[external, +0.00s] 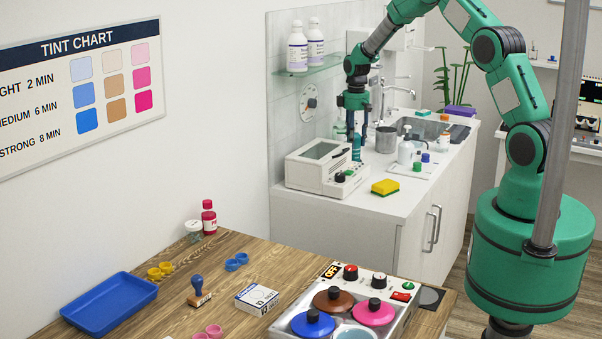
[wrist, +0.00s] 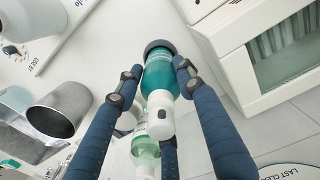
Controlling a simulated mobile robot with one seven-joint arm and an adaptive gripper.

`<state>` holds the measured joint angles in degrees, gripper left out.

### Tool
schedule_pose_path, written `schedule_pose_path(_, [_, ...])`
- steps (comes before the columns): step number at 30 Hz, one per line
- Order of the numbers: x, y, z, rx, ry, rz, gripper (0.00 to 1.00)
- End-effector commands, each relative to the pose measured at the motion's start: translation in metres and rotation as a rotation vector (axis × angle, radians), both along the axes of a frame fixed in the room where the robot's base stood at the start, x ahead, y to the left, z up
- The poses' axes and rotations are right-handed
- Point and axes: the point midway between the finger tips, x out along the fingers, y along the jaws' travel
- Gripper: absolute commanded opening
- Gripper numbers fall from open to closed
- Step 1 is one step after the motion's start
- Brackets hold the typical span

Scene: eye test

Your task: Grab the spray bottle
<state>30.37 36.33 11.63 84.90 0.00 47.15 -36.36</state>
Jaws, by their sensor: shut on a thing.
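The spray bottle (wrist: 159,82) is teal with a white head and a dark grey band at its far end in the wrist view. My gripper (wrist: 155,78) is shut on it, with blue fingers against its sides. In the external view my gripper (external: 357,138) points down over the white counter, and the teal bottle (external: 356,150) shows between its fingers. The white instrument box partly hides the bottle's lower part there, so I cannot tell whether it touches the counter.
The white instrument box (external: 322,164) stands close by. A metal cup (external: 386,139), a white pump bottle (external: 405,151) and a yellow sponge (external: 385,187) are on the counter. A pale green bottle (wrist: 145,151) is close to the held one. A glass shelf (external: 308,69) holds two bottles above.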

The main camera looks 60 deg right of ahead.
Motion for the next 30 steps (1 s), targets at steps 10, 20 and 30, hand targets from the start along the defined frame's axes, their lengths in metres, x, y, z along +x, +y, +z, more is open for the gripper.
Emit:
schedule_pose_path(10, [0.0,0.0,0.005,-0.001,-0.001,0.0,0.06])
schedule_pose_path(20, [-0.003,0.0,0.038,0.0,0.0,-0.001,0.05])
schedule_pose_path(30, [-0.066,-0.001,0.037,0.0,0.0,-0.002,0.05])
